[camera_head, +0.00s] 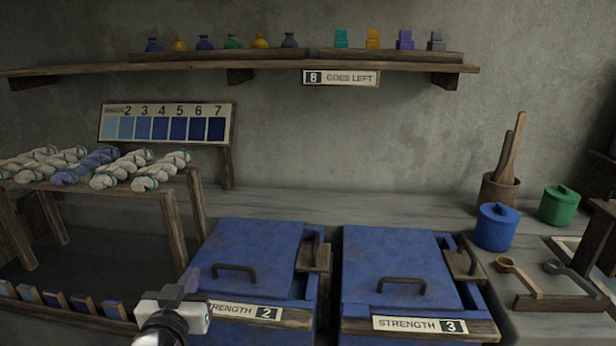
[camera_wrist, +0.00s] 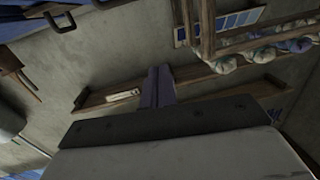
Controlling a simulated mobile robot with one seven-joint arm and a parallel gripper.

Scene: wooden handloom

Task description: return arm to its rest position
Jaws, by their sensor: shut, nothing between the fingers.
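My gripper (camera_head: 186,283) is at the bottom left of the head view, in front of the blue vat labelled STRENGTH 2 (camera_head: 250,250). Its fingers are together and hold nothing. In the wrist view my gripper (camera_wrist: 158,80) shows as two dark fingers side by side, with no gap seen between them. The wrist picture is turned, with the wall behind the fingers. Most of my arm is outside the head view.
A second blue vat labelled STRENGTH 3 (camera_head: 395,265) stands at the centre right. A wooden rack (camera_head: 172,192) with several skeins is at left. Blue (camera_head: 496,228) and green (camera_head: 558,205) pots stand on the right counter. A shelf (camera_head: 270,64) with small bottles spans the wall.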

